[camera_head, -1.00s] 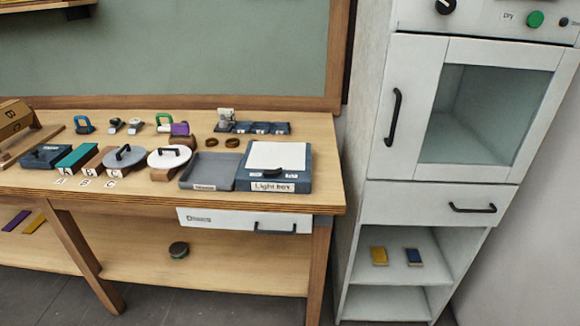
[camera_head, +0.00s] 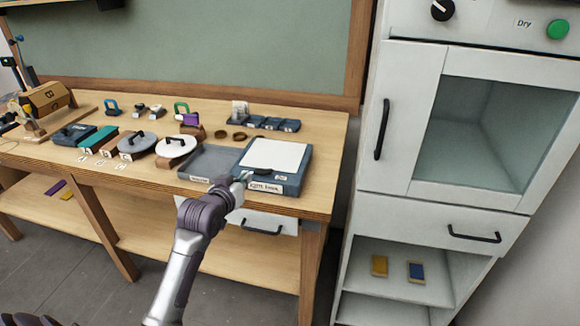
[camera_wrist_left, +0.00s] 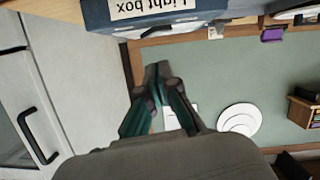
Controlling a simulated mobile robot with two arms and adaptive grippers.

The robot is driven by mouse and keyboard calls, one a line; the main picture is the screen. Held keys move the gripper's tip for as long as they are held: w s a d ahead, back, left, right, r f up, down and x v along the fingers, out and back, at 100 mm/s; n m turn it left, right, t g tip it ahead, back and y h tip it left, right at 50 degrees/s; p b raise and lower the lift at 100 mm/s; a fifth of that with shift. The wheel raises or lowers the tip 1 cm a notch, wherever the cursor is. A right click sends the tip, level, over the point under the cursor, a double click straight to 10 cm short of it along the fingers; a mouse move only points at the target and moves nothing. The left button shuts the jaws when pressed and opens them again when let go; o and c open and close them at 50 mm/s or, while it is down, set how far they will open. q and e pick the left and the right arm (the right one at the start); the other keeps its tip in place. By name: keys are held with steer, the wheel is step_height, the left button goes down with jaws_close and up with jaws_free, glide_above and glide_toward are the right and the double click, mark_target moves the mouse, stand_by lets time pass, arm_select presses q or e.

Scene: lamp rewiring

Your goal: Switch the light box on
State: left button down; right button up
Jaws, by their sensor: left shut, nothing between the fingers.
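The light box (camera_head: 290,180) is a dark blue-grey box with a white top panel (camera_head: 275,155), at the right end of the workbench. Its front carries a "Light box" label. A black handle-like part shows at the front of its top, and I cannot tell whether the panel is lit. My left gripper (camera_head: 244,178) is shut and empty, at the front left corner of the light box; I cannot tell whether it touches. In the left wrist view the light box (camera_wrist_left: 190,10) is at the top edge, with the shut fingertips (camera_wrist_left: 158,70) below it. My right gripper is not in view.
A grey tray (camera_head: 208,162) stands left of the light box. A white round lid (camera_head: 176,147), a grey round lid (camera_head: 137,142) and small parts fill the bench further left. A drawer (camera_head: 275,222) hangs under the bench. A white cabinet (camera_head: 430,200) stands at right.

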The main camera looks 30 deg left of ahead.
arm_select(q)
steer(key=r, duration=0.3)
steer(key=shift+w+d, duration=0.15)
steer(key=shift+d, duration=0.1)
steer(key=p, duration=0.1)
glide_above(263, 171)
steer(key=s, duration=0.2)
step_height(263, 171, down, 2)
steer(key=f, duration=0.1)
steer(key=d+f+p, duration=0.1)
steer(key=shift+w+f, duration=0.1)
steer(key=shift+f, duration=0.2)
steer(key=shift+d+f, duration=0.1)
steer(key=shift+f, duration=0.8)
